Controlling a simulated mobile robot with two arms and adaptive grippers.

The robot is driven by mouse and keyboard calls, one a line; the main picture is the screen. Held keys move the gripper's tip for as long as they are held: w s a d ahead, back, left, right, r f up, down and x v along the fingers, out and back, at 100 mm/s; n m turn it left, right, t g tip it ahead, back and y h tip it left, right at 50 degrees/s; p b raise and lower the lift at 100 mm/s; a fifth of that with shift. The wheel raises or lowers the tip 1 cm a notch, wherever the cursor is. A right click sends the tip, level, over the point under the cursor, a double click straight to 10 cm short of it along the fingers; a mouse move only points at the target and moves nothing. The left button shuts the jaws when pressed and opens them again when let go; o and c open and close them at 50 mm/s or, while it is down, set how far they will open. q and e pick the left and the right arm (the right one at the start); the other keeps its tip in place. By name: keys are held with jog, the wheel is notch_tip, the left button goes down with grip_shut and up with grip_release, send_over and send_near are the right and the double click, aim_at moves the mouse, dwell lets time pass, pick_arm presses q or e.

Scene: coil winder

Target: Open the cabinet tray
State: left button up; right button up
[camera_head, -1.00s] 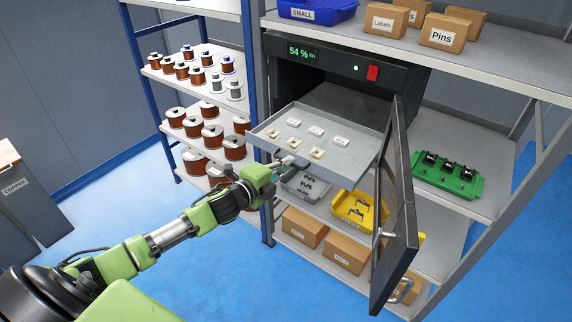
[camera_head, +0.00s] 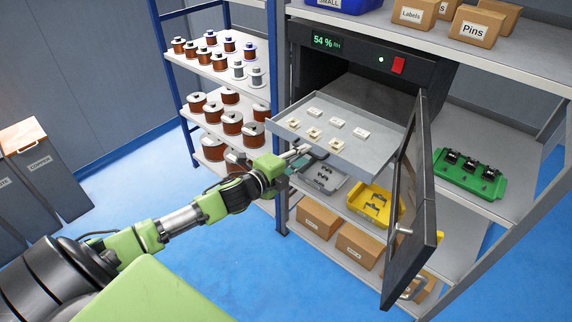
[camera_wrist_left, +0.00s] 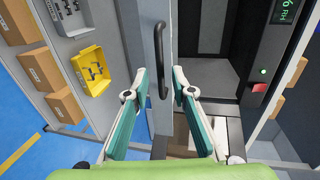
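The cabinet tray (camera_head: 360,150) is a shallow grey tray standing well out of the dark cabinet (camera_head: 308,62), with several small white and beige parts on it. Its dark bar handle (camera_head: 319,154) is on the front face; the handle also shows in the wrist view (camera_wrist_left: 160,60). My left gripper (camera_head: 298,158) is at the tray front beside the handle. In the wrist view its teal fingers (camera_wrist_left: 159,72) are apart, with the handle between or just beyond the tips; contact cannot be told. My right gripper is not in view.
The cabinet door (camera_head: 412,200) stands open to the right of the tray. Below are a grey bin (camera_head: 322,180), a yellow bin (camera_head: 368,205) and cardboard boxes (camera_head: 358,246). A shelf of wire spools (camera_head: 232,122) is at left. The blue floor in front is clear.

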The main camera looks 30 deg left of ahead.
pick_arm(q)
jog(key=v, duration=1)
dwell(0.3)
jog(key=s+a+f+n+g+y, duration=0.1)
jog(key=s+a+f+n, duration=0.15)
jog(key=f, duration=0.65)
jog(key=s+a+f+n+g+y, duration=0.1)
jog(key=a+f+n+g+y, duration=0.2)
jog(key=f, duration=0.5)
jog(key=s+a+f+n+g, duration=0.15)
jog(key=s+f, duration=0.25)
jog(key=f, duration=0.4)
jog(key=s+a+f+n+g, duration=0.1)
jog(key=s+f+n, duration=0.3)
jog(key=f, duration=0.5)
jog(key=s+d+f+n+g, duration=0.3)
jog(key=s+d+f, duration=0.2)
jog(key=s+f, duration=0.85)
jog(key=s+d+f+n+g, duration=0.1)
jog(key=s+d+f, duration=0.2)
jog(key=s, duration=0.3)
jog(key=s+d+f+n+g+h, duration=0.1)
jog(key=s+d+f+g, duration=0.1)
jog(key=s+d, duration=0.4)
jog(key=s+d+f+n+g, duration=0.1)
jog(key=s+d+f, duration=0.3)
jog(key=s, duration=0.4)
jog(key=shift+s+d+f+g+h, duration=0.15)
jog(key=shift+d+f+g+h, duration=0.15)
jog(key=shift+d+g+h, duration=0.15)
